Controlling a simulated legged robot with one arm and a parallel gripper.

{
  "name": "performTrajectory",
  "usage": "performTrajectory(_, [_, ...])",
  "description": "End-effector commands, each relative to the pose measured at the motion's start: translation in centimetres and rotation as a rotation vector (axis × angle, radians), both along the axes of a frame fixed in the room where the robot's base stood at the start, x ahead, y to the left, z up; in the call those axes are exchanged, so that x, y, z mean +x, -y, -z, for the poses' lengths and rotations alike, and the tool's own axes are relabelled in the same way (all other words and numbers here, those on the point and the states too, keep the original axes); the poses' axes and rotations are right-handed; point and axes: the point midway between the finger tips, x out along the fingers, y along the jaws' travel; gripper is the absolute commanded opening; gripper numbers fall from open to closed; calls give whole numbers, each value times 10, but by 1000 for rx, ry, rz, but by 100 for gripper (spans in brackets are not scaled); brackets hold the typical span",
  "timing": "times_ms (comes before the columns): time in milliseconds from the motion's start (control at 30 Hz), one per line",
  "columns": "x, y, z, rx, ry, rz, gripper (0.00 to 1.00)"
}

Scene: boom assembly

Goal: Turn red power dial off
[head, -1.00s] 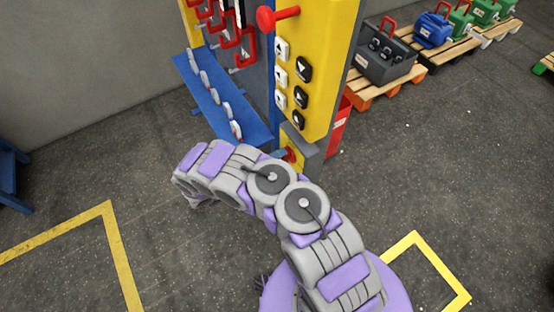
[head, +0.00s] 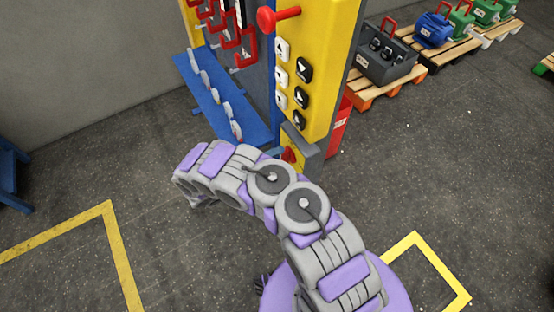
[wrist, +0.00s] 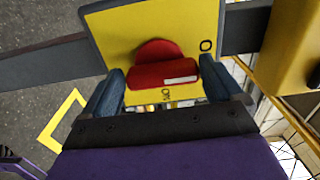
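The red power dial (wrist: 163,72) is on a yellow panel (wrist: 120,30) in the wrist view. Its red bar handle lies nearly level, with a white mark at its right end. Dark lettering stands on the panel at the dial's upper right and just below it. My gripper (wrist: 162,68) is open, with one blue finger at each side of the dial's handle. I cannot tell whether the right finger touches it. In the head view the red dial (head: 289,155) is low on the yellow post, partly hidden by my arm. My gripper is hidden there.
The yellow post (head: 335,60) carries a red push button (head: 267,19) and several arrow buttons above the dial. A grey ledge (head: 299,138) juts out just above the dial. A blue shelf (head: 215,105) stands to the left.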

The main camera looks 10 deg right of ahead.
Motion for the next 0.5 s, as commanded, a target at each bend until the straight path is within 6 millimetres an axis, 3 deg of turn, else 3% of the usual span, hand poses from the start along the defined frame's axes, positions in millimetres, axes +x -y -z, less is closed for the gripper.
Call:
performTrajectory(333, [-2, 0, -1, 0, 2, 3, 100])
performTrajectory(500, [-7, -15, -1, 0, 2, 3, 100])
